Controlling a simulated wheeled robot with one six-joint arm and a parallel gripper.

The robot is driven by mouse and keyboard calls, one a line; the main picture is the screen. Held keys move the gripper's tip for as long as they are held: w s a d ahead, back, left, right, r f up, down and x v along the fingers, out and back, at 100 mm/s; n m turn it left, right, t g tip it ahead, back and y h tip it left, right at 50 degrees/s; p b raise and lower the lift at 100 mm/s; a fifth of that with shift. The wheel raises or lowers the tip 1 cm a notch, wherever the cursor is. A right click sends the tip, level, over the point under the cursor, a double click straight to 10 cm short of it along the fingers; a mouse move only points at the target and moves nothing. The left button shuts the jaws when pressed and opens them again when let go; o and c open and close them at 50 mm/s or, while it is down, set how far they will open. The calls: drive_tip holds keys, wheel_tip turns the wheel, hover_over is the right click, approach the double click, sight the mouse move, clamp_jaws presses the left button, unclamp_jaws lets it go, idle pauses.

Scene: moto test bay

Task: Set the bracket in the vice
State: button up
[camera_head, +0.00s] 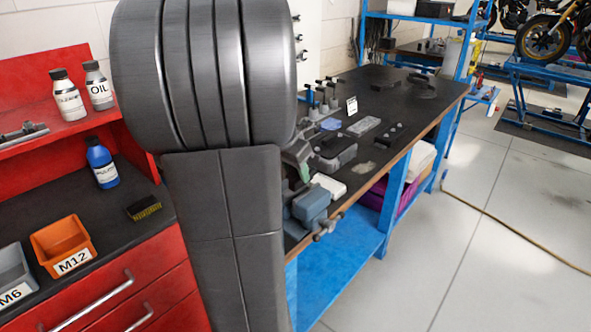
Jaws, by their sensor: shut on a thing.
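The vice (311,207) is a blue-grey block with a grey handle at the front edge of the dark workbench, just right of my arm. My arm covers its left side and the space beside it. I cannot make out the bracket. My gripper is hidden behind my own large grey arm links, which fill the middle left of the view. A small grey and green part (298,160) shows at the arm's right edge above the vice; I cannot tell what it is.
The workbench (432,98) holds a white block (329,186), a dark grey case (335,156), a grey plate (364,126) and upright tools. A red cabinet at left carries bottles, a brush (144,208) and an orange M12 bin (62,245). The floor at right is open, with a hose.

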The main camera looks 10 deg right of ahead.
sight(294, 177)
drive_tip(key=shift+f+b, duration=1.7)
drive_tip(key=shift+f, duration=0.25)
drive_tip(key=o, duration=1.2)
drive_tip(key=v, duration=1.4)
drive_tip(key=shift+d, duration=0.1)
drive_tip(key=x, duration=1.3)
drive_tip(key=shift+w+f, duration=0.1)
drive_tip(key=shift+f, duration=0.3)
drive_tip(key=shift+r+p, duration=0.25)
drive_tip(key=shift+p, duration=0.05)
